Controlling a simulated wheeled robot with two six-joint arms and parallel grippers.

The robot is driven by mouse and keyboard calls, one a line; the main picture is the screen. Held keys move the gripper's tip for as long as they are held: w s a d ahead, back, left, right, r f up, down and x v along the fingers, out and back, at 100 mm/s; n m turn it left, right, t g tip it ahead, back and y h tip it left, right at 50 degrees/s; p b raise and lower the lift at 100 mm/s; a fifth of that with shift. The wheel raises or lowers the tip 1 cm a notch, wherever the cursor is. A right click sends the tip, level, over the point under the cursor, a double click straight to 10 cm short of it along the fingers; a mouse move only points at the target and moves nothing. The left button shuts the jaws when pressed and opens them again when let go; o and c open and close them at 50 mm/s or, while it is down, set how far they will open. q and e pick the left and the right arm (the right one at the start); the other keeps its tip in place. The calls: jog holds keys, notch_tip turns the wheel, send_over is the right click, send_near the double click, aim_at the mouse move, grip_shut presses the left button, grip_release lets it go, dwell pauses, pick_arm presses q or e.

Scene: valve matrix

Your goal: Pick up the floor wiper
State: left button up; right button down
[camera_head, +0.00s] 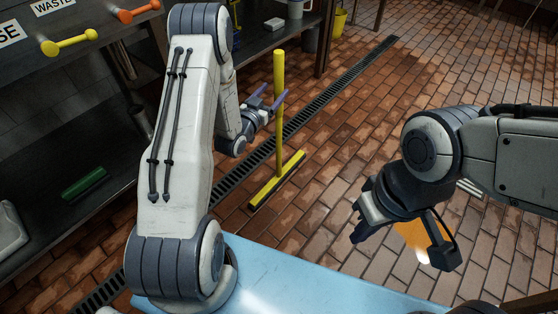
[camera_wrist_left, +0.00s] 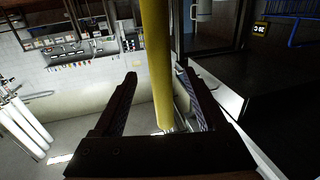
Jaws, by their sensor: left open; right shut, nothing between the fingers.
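The floor wiper stands upright on the tiled floor, with a yellow handle (camera_head: 279,135) and a long yellow head (camera_head: 267,190) beside the drain. My left gripper (camera_head: 268,95) is open at the upper part of the handle. In the left wrist view the handle (camera_wrist_left: 158,60) appears between the two spread fingers (camera_wrist_left: 160,95); I cannot tell whether either finger touches it. My right gripper (camera_head: 358,231) is shut and empty, well to the right of the wiper.
A dark floor drain (camera_head: 330,93) runs diagonally behind the wiper. A metal bench with yellow (camera_head: 69,43) and orange (camera_head: 133,11) handles stands left, with a green block (camera_head: 84,184) on its lower shelf. A yellow bucket (camera_head: 338,21) is at the back. Floor to the right is mostly clear.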

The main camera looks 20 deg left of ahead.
aim_at(283, 79)
pick_arm(q)
jog(key=shift+w+d, duration=0.1)
jog(key=shift+w, duration=0.85)
jog(key=w, duration=0.1)
jog(key=w+b, duration=0.1)
jog(key=w, duration=0.1)
jog(key=w+b, duration=0.1)
jog(key=shift+w+d, duration=0.15)
jog(key=shift+d, duration=0.15)
jog(key=shift+w, duration=0.55)
grip_shut()
jog(key=shift+r, duration=0.1)
